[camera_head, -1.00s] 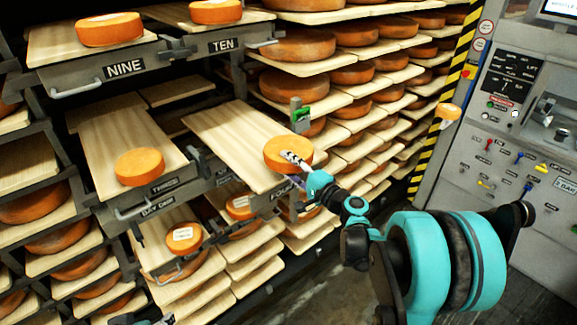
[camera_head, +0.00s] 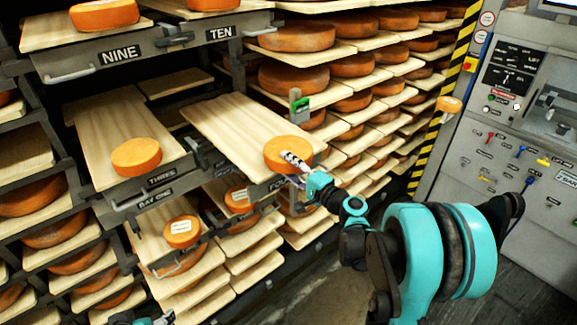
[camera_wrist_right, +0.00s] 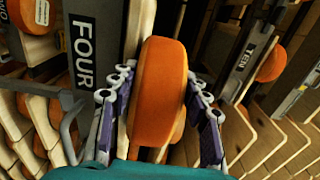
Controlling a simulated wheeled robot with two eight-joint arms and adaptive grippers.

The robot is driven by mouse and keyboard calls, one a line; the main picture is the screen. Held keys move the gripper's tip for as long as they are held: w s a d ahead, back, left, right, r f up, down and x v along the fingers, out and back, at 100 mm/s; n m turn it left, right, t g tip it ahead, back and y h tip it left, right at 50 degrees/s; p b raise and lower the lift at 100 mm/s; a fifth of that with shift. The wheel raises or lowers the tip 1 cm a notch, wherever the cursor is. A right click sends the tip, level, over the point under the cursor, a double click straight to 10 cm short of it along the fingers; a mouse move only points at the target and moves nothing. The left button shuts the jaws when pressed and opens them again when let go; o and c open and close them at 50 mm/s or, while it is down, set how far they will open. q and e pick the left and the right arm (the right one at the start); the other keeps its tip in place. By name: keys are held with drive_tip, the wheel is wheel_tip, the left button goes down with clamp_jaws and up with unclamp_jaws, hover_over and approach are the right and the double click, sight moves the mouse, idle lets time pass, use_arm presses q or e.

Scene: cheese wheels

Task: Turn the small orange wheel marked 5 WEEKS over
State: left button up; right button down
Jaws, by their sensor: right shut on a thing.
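A small orange wheel (camera_head: 277,155) is at the front end of the pulled-out board (camera_head: 225,118) marked FOUR. My right gripper (camera_head: 294,160) is shut on it from the front right. In the right wrist view the wheel (camera_wrist_right: 158,95) shows its rim between the two fingers (camera_wrist_right: 160,105), which lie along its two sides. No label on this wheel can be read, and whether it touches the board is not clear. A teal and dark piece of my left gripper (camera_head: 152,319) shows at the bottom edge; its jaws cannot be made out.
Another orange wheel (camera_head: 136,157) lies on the board marked THREE. Wheels with white labels (camera_head: 182,232) (camera_head: 239,200) sit lower down. Boards NINE and TEN hold wheels above. Racks of wheels fill the back; a control panel (camera_head: 520,120) stands at right.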

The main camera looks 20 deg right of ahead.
drive_tip(key=shift+f+b, duration=0.2)
drive_tip(key=shift+b, duration=0.1)
drive_tip(key=c, duration=0.7)
unclamp_jaws()
